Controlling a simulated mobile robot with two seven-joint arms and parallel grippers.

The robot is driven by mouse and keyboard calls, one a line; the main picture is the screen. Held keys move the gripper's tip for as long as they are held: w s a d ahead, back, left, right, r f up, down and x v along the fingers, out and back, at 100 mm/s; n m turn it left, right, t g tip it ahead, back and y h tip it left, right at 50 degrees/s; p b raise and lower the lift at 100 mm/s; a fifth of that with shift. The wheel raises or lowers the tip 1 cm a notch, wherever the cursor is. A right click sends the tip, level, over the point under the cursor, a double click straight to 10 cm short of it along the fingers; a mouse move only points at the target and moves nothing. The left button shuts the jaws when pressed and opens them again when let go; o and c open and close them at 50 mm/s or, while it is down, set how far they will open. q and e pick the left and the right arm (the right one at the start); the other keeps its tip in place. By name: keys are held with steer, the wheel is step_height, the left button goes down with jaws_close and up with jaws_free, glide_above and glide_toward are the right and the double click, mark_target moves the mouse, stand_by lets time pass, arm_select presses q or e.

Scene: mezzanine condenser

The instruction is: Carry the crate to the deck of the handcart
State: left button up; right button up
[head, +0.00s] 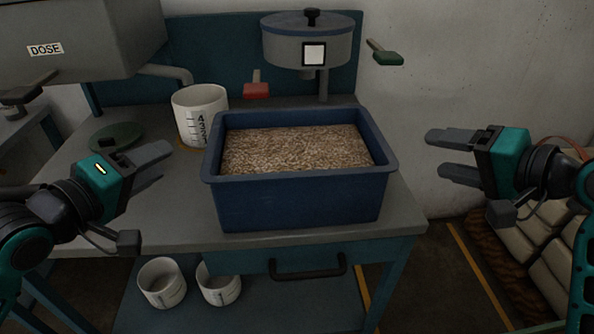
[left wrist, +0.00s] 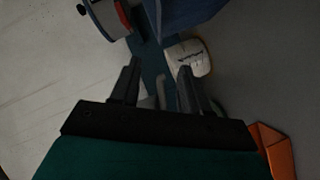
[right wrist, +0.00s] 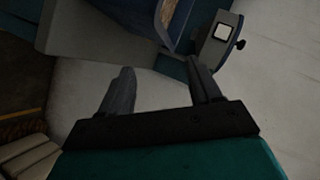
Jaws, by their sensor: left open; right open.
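The crate (head: 300,203) is a blue open box filled with tan grain or pellets, standing on a grey workbench. Its edge also shows in the left wrist view (left wrist: 188,14) and the right wrist view (right wrist: 178,28). My left gripper (head: 158,160) is open and empty, to the left of the crate and apart from it. My right gripper (head: 438,154) is open and empty, to the right of the crate and apart from it. Both are raised near the crate's height. I see no handcart in these views.
A white measuring bucket (head: 199,112) stands behind the crate's left side. Two white pots (head: 162,284) sit on the lower shelf. Stacked pale sacks (head: 540,250) are at right.

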mark_target(210, 135)
arm_select(q)
steer(key=x, duration=1.2)
steer(key=shift+w+d, duration=0.15)
steer(key=shift+w, duration=0.2)
arm_select(e)
steer(key=x, duration=1.2)
steer(key=shift+w+a+f, duration=0.1)
steer(key=shift+w+a, duration=0.1)
steer(key=shift+w, duration=0.1)
arm_select(q)
jaws_close()
arm_select(e)
steer(key=c, duration=0.9)
jaws_close()
